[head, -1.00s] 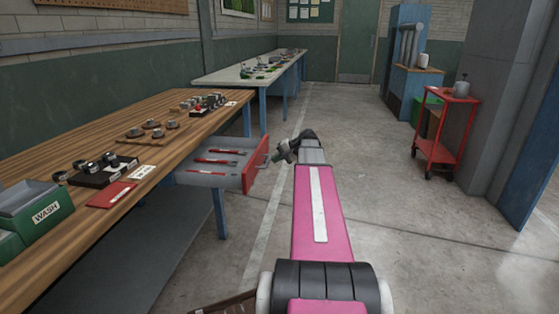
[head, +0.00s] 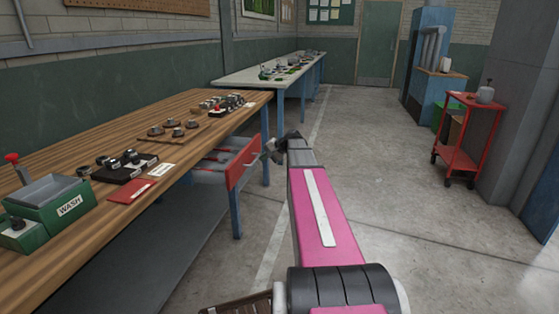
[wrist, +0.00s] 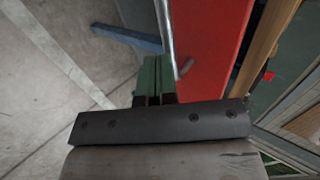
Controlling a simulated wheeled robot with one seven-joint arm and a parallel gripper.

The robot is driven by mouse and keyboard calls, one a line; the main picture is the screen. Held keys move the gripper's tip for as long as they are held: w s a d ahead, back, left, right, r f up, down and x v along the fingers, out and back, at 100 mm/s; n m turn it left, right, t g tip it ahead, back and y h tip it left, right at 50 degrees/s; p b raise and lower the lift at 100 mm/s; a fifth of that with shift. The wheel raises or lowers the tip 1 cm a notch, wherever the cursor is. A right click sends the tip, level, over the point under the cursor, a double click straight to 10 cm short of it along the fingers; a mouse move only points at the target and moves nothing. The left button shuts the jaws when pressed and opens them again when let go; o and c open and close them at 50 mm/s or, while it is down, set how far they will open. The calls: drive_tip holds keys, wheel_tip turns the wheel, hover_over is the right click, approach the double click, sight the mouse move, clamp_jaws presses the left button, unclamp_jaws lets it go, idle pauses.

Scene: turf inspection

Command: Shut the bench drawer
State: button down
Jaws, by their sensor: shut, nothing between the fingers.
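The bench drawer, with a red front (head: 243,162) and a grey tray (head: 208,174) holding red-handled tools, sticks part way out from under the wooden workbench (head: 110,206). My gripper (head: 270,150) is at the drawer's front, on its outer side. In the wrist view the red drawer front (wrist: 212,50) fills the upper right, with a metal handle bar (wrist: 165,40) along it. My gripper's green fingers (wrist: 154,80) are shut and empty, close against the handle bar. I cannot tell whether they touch it.
On the bench stand a green WASH box (head: 62,205), a red booklet (head: 130,190) and small metal parts. A blue bench leg (head: 235,210) is below the drawer. A red trolley (head: 470,135) stands at the right. The floor between is clear.

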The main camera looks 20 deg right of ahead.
sight(249, 150)
drive_tip(key=w+a, duration=0.3)
drive_tip(key=a, duration=0.1)
drive_tip(key=w+a, duration=0.3)
drive_tip(key=a, duration=0.1)
drive_tip(key=w+a, duration=0.3)
drive_tip(key=a, duration=0.2)
drive_tip(key=shift+a, duration=0.1)
drive_tip(key=shift+s+d+f, duration=0.1)
drive_tip(key=shift+s+d, duration=0.1)
drive_tip(key=s+d, duration=0.1)
drive_tip(key=d, duration=0.1)
drive_tip(key=s+d, duration=0.1)
drive_tip(key=d, duration=0.1)
drive_tip(key=shift+s, duration=0.35)
drive_tip(key=v, duration=0.8)
drive_tip(key=shift+s+d+r, duration=0.15)
drive_tip(key=shift+r, duration=0.1)
drive_tip(key=s+a+f+n+g+h, duration=0.3)
drive_tip(key=s+a+f+h, duration=0.1)
drive_tip(key=s+f, duration=0.8)
drive_tip(key=s+a+f+n+g+h, duration=0.3)
drive_tip(key=s+f, duration=0.9)
drive_tip(key=s, duration=0.7)
drive_tip(key=shift+s+a+n+h, duration=0.35)
drive_tip(key=shift+a+h, duration=0.25)
drive_tip(key=shift+h, duration=0.3)
